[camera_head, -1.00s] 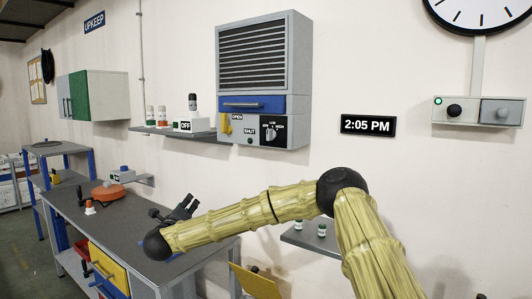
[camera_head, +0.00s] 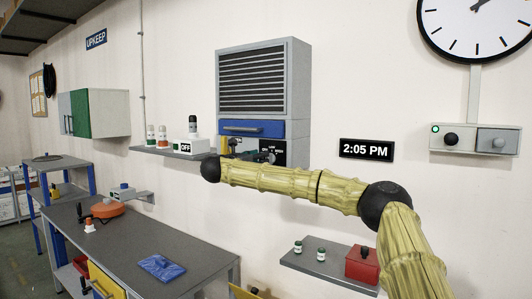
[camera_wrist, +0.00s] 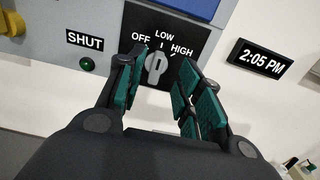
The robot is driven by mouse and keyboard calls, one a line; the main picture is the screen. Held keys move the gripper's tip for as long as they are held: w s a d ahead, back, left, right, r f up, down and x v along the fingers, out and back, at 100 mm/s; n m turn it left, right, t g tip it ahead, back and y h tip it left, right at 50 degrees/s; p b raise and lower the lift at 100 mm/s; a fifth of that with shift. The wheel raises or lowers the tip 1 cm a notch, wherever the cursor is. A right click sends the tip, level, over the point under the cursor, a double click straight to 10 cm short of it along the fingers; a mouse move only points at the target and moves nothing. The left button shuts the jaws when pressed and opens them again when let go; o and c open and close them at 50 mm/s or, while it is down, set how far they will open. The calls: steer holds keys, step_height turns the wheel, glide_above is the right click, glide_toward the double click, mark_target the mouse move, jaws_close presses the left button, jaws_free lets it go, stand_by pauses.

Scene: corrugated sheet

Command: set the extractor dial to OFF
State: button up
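The extractor dial (camera_wrist: 156,63) is a grey knob on a black plate with OFF, LOW and HIGH around it, in the wrist view. Its pointer appears to face up, near LOW, though this is hard to read exactly. My gripper (camera_wrist: 161,66) is open, with its green-padded fingers on either side of the dial and gaps showing between. I cannot tell how far the tips are from the plate.
A green button (camera_wrist: 87,64) by the SHUT label sits left of the dial. A blue drawer front (camera_head: 251,129) is above the dial plate. A clock display (camera_wrist: 259,58) is right.

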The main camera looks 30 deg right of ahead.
steer(key=p+x, duration=0.2)
steer(key=x, duration=0.3)
steer(key=shift+w, duration=0.1)
jaws_close()
